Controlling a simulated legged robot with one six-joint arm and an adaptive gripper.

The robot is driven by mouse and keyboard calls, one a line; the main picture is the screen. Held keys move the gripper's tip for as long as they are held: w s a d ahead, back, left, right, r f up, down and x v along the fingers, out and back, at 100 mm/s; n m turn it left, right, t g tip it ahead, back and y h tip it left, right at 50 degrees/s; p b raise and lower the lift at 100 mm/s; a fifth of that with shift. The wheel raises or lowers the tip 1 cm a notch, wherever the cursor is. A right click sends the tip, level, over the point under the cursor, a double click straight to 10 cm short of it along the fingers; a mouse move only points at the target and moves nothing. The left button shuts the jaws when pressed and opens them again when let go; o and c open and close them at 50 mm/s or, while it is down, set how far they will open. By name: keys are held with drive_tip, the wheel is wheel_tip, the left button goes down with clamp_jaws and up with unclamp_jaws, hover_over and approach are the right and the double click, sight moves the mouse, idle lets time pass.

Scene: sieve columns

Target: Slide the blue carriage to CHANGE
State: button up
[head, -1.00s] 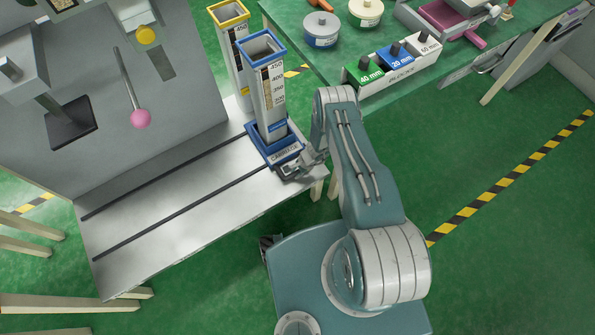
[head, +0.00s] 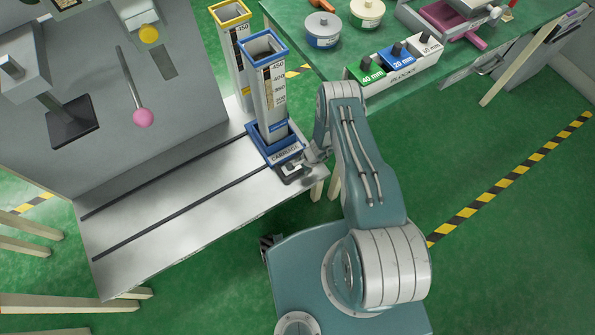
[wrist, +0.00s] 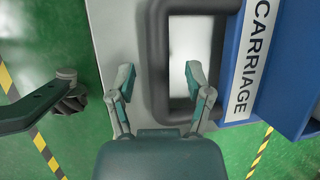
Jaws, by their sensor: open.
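The blue carriage (head: 266,155) sits at the right end of the grey rail table and carries a tall column (head: 270,95) with a blue rim. In the wrist view the carriage (wrist: 301,70) shows its CARRIAGE label and a dark loop handle (wrist: 158,60). My gripper (head: 297,172) is beside the carriage's near side at the handle. In the wrist view my gripper (wrist: 159,76) is open, with one finger on each side of the handle's near bar. I cannot tell whether either finger touches it. No CHANGE mark is readable.
Two dark slots (head: 180,215) run along the table, whose left part is bare. A second column with a yellow rim (head: 232,50) stands behind. A pink-knobbed lever (head: 143,117) hangs over the table's back. A block rack (head: 400,68) stands on the green bench at right.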

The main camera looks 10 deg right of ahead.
drive_tip(key=v, duration=0.6)
drive_tip(key=shift+d, duration=0.15)
idle(0.3)
